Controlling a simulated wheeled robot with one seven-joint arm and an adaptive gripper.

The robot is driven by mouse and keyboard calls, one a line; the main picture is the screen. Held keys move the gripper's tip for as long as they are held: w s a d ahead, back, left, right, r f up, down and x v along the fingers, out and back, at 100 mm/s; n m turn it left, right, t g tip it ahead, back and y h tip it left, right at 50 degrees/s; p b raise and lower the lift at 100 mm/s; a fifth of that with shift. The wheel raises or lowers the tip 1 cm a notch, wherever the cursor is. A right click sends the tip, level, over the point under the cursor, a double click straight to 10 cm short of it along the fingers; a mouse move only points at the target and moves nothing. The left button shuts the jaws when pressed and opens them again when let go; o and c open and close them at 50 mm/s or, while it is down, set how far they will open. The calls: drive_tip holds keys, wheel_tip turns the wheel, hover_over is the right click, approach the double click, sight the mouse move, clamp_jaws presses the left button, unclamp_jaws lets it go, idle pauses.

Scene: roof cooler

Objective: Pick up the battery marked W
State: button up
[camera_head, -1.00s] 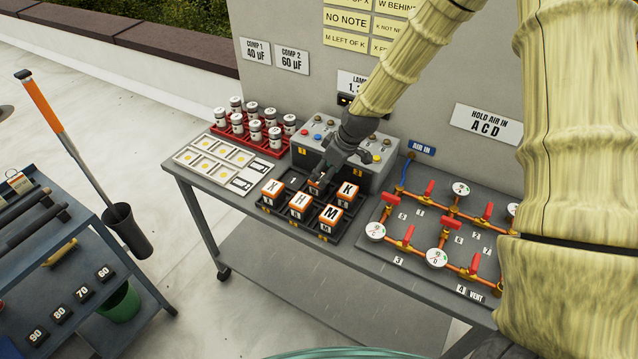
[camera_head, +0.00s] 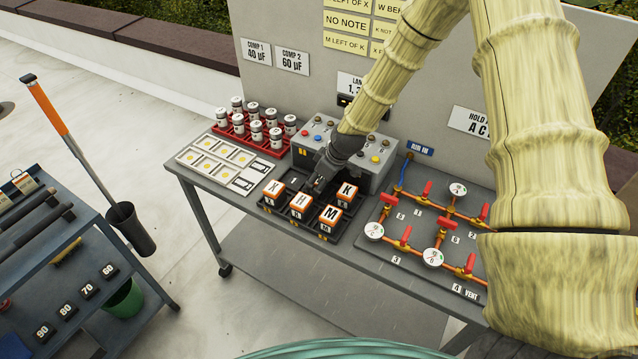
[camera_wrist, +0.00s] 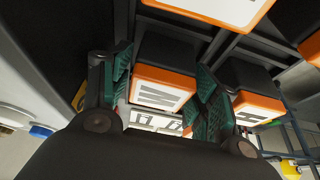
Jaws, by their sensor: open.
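My gripper (camera_head: 316,187) is open over the back row of the black battery tray (camera_head: 264,206), between the X and K batteries. In the wrist view my gripper's spread fingers (camera_wrist: 160,100) frame a battery with an orange-rimmed white face (camera_wrist: 163,91); its letter is hard to read, and I cannot tell if it lies between them or beyond. The head view shows the X (camera_head: 272,187), H (camera_head: 300,203), M (camera_head: 331,217) and K (camera_head: 347,190) batteries. No W can be read; my gripper hides part of the back row.
The grey control box (camera_head: 375,178) stands close behind the tray. A red rack of capacitors (camera_head: 263,147) and a card board (camera_head: 211,167) are to the left. Copper pipes with red valves (camera_head: 405,235) are to the right.

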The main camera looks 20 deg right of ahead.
drive_tip(key=c, duration=1)
